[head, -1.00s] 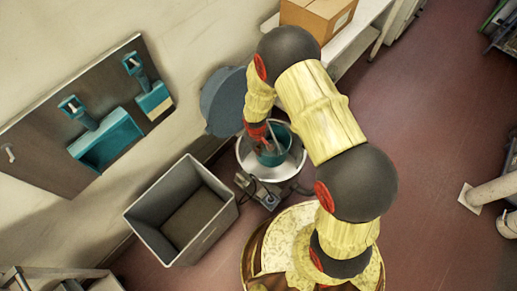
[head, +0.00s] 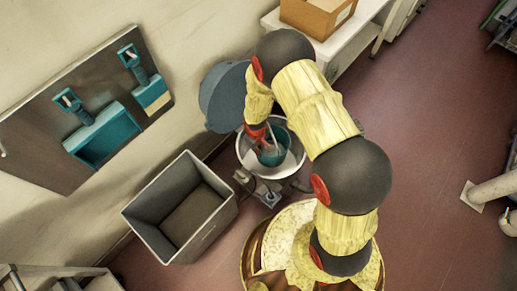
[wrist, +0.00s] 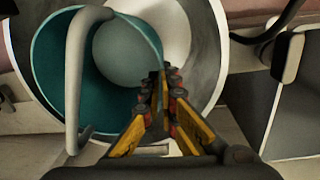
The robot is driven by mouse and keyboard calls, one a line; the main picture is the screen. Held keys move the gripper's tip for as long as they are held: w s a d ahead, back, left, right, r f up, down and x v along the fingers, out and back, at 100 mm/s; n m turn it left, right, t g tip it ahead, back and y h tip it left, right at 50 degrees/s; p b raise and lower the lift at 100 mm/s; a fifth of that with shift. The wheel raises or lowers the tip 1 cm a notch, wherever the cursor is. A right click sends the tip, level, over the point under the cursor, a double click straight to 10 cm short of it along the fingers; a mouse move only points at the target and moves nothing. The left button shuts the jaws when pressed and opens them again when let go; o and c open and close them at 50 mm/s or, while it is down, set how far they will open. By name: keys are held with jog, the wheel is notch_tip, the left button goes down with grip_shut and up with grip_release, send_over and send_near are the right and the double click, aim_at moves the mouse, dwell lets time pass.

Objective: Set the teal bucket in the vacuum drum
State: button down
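The teal bucket (head: 274,150) is inside the mouth of the round, pale vacuum drum (head: 243,158). In the wrist view the bucket (wrist: 55,75) fills the left side, with its pale handle (wrist: 74,80) across it and the drum's wall (wrist: 205,60) around it. My gripper (wrist: 162,80) has its fingers close together at the bucket's near right rim, apparently with the wall pinched between them. In the head view my gripper (head: 258,137) reaches down into the drum. I cannot tell whether the bucket touches the drum's floor.
The drum's blue-grey lid (head: 224,97) stands open behind it. A grey open bin (head: 160,243) is at lower left. A wall panel (head: 40,150) holds teal tools. A cardboard box (head: 315,15) rests on a white bench (head: 340,42).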

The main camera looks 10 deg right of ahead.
notch_tip(320, 180, down, 16)
jog(key=shift+r, duration=0.15)
dwell(2.7)
jog(key=shift+f, duration=0.6)
dwell(1.4)
jog(key=c, duration=2)
grip_release()
jog(key=shift+o, duration=0.2)
notch_tip(320, 180, up, 12)
jog(key=shift+s+a, duration=0.15)
jog(key=shift+a, duration=0.2)
